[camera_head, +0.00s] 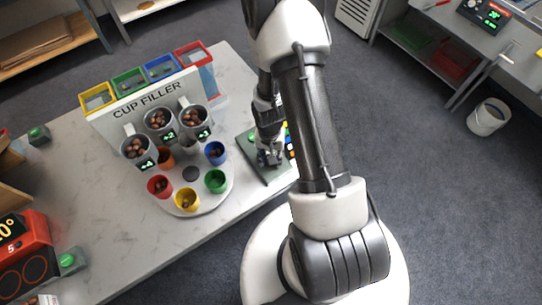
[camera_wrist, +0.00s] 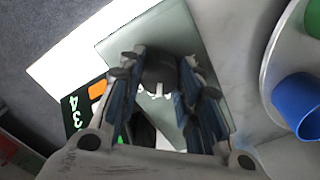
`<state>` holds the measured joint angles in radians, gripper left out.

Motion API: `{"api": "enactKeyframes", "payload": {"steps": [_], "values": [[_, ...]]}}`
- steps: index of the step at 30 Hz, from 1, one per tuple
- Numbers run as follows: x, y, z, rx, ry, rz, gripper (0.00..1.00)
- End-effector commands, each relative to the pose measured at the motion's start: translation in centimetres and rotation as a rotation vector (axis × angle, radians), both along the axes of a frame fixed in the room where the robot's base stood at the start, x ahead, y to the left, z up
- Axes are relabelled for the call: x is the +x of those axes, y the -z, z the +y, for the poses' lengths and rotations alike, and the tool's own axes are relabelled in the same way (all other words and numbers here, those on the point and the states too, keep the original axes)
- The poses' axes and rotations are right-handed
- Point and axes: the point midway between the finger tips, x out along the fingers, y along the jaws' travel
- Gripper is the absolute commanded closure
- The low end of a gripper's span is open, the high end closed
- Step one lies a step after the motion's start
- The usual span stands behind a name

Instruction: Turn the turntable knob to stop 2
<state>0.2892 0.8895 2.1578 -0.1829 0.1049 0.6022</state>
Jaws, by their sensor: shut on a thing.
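The turntable knob (camera_wrist: 160,70) is dark and round, with a white pointer mark, and sits on a grey-green control plate (camera_wrist: 185,35). My gripper (camera_wrist: 157,88) is shut on the knob, one finger on each side of it. In the head view my gripper (camera_head: 268,157) is low over the plate (camera_head: 250,163), and the knob is hidden there. Beside the knob, a black label strip (camera_wrist: 78,112) shows digits and an orange square; the fingers cover part of it. The white turntable (camera_head: 205,202) carries red, yellow, green, blue and orange cups.
The cup filler (camera_head: 150,97) stands behind the turntable, with several chestnut-filled hoppers and coloured bins behind it. A blue cup (camera_wrist: 298,103) is close to the right of my gripper in the wrist view. An orange-red cooker (camera_head: 28,250) stands at the left. The table front (camera_head: 130,255) is clear.

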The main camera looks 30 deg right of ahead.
Motion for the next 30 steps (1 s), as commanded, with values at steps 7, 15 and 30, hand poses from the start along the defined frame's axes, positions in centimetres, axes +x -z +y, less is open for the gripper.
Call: {"api": "enactKeyframes", "payload": {"steps": [7, 15, 30], "values": [[0.03, -0.04, 0.03, -0.001, -0.232, -0.001, 0.92], [0.03, -0.08, 0.07, 0.000, -0.490, -0.001, 0.92], [0.06, -0.09, 0.12, -0.001, -0.958, -0.002, 0.92]]}}
